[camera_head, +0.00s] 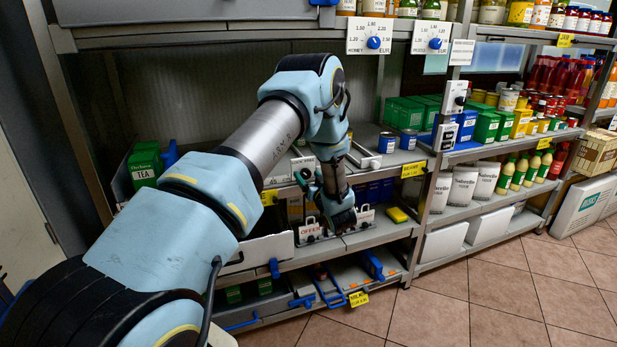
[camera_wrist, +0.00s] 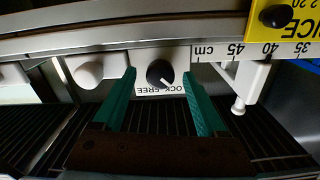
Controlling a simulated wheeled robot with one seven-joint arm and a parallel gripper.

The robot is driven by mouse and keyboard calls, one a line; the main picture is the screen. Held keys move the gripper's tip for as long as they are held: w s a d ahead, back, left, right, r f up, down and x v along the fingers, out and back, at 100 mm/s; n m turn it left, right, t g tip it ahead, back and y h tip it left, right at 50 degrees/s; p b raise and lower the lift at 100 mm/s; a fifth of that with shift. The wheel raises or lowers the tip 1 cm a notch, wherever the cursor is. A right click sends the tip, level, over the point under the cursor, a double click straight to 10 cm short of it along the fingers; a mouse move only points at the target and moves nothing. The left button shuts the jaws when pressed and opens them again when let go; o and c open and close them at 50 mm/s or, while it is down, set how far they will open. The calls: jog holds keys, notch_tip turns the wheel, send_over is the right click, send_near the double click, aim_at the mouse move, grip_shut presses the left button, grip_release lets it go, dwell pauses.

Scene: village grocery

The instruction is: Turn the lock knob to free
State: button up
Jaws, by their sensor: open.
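The lock knob (camera_wrist: 160,73) is a small round black knob with a white pointer mark. It sits on a white plate (camera_wrist: 146,88) lettered "LOCK" and "FREE", partly covered by a finger. The pointer slants to the lower right in the wrist view. My gripper (camera_wrist: 159,75) is open, with one green finger on each side of the knob and gaps between.
Shelves lie above and below.

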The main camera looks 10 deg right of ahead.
grip_shut()
dwell(0.5)
jog(key=m+b, duration=0.1)
jog(key=m, duration=0.3)
jog(key=m+b, duration=0.1)
jog(key=m, duration=0.8)
jog(key=shift+d+m, duration=0.1)
jog(key=shift+m, duration=0.2)
jog(key=shift+f+m, duration=0.1)
jog(key=shift+m, duration=2)
